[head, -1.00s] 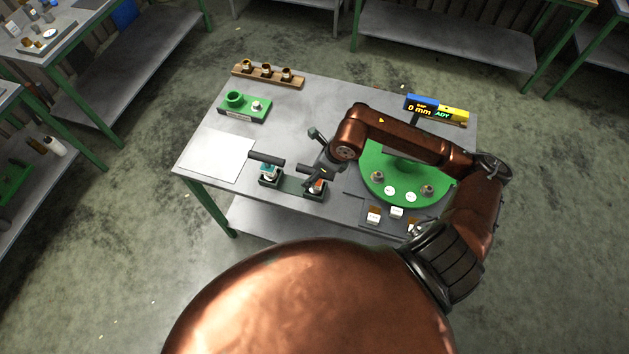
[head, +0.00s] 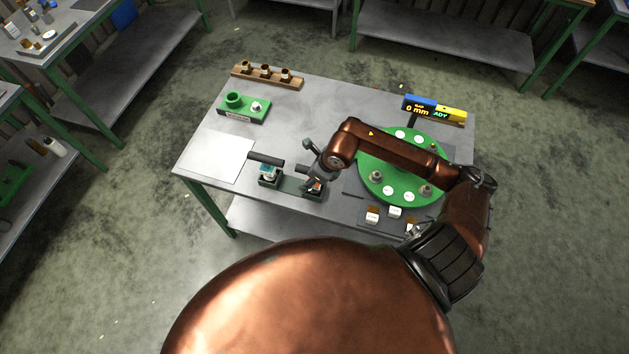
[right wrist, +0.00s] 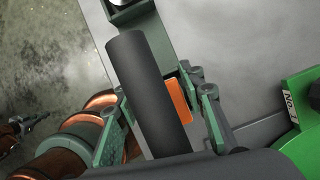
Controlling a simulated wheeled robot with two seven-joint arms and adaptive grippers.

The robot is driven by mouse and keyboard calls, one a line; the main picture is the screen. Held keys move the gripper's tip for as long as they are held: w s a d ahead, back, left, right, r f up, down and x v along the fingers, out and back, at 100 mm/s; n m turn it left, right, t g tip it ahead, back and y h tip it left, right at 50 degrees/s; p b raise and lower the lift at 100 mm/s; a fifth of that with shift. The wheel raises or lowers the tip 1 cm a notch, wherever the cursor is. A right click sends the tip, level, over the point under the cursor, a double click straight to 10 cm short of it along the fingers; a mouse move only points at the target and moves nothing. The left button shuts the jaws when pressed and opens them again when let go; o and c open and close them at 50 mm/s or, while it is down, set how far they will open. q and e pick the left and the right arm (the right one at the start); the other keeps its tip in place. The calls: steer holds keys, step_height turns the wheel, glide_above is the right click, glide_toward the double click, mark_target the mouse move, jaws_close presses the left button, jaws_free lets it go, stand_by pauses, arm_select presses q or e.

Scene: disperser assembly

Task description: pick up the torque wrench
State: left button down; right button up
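Two tools with dark handles stand in a dark green holder (head: 292,186) at the table's front edge. The left tool (head: 267,158) has a black bar handle and a teal patch. The right tool (head: 316,185) has an orange patch and is mostly hidden by my right gripper (head: 314,180). I cannot tell by label which is the torque wrench. In the right wrist view, the black handle (right wrist: 150,95) lies between the green fingers of my right gripper (right wrist: 160,112), with the orange patch (right wrist: 180,104) behind it. A gap shows beside the right finger, so the gripper looks open around the handle.
A green round plate (head: 402,165) with pegs and white discs lies to the right, partly under my arm. A blue and yellow display (head: 435,108) stands behind it. A green block (head: 243,110), a wooden rack (head: 267,77) and a white sheet (head: 217,156) occupy the left side.

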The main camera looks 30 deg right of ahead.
jaws_close()
steer(key=shift+r, duration=0.15)
stand_by(0.4)
